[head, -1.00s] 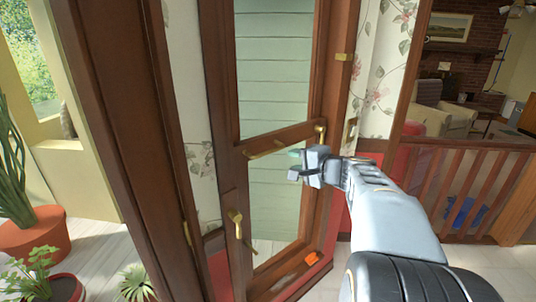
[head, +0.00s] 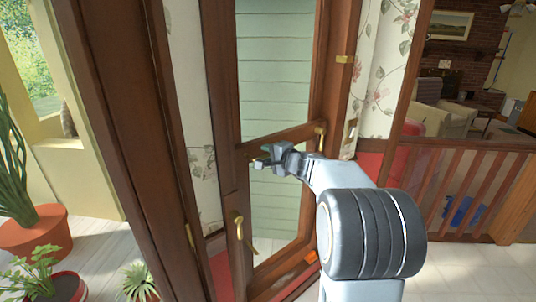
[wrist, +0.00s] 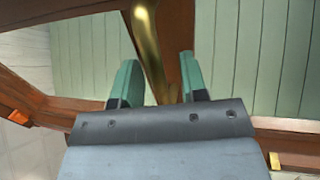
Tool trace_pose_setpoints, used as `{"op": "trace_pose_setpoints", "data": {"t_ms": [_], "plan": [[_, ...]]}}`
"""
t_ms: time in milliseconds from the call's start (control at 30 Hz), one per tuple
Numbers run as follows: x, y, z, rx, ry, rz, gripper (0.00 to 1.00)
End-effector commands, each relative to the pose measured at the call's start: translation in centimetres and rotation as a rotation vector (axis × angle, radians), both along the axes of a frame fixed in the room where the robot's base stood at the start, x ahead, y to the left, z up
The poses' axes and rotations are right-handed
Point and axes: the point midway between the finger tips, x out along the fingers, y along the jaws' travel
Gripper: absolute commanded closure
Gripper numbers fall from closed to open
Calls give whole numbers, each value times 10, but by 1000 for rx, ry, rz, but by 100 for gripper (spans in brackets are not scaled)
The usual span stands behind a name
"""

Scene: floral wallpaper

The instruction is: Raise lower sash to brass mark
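The brown wooden window has a cross rail (head: 295,133), which bears a brass bar handle. In the wrist view the brass handle (wrist: 148,45) runs between the two green fingers of my gripper (wrist: 158,78). The fingers are apart, with gaps to the brass visible. In the head view my gripper (head: 262,161) is at the rail's left part and hides most of the handle. A brass mark (head: 344,59) is on the right window frame, well above the rail. I cannot tell whether the panel below the rail is glass or an opening.
A brass lever (head: 238,226) projects from the left stile below my gripper. A small brass fitting (head: 320,131) is at the rail's right end. An orange piece (head: 311,257) lies at the window's lower right. Potted plants (head: 35,240) stand left; a wooden railing (head: 465,190) is right.

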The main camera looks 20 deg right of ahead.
Motion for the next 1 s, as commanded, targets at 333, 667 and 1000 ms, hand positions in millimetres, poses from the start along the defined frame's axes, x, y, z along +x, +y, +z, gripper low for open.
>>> {"op": "trace_pose_setpoints", "data": {"t_ms": [333,667,1000], "plan": [[1,0,0,0,0,0,63],[1,0,0,0,0,0,95],[1,0,0,0,-2,0,100]]}}
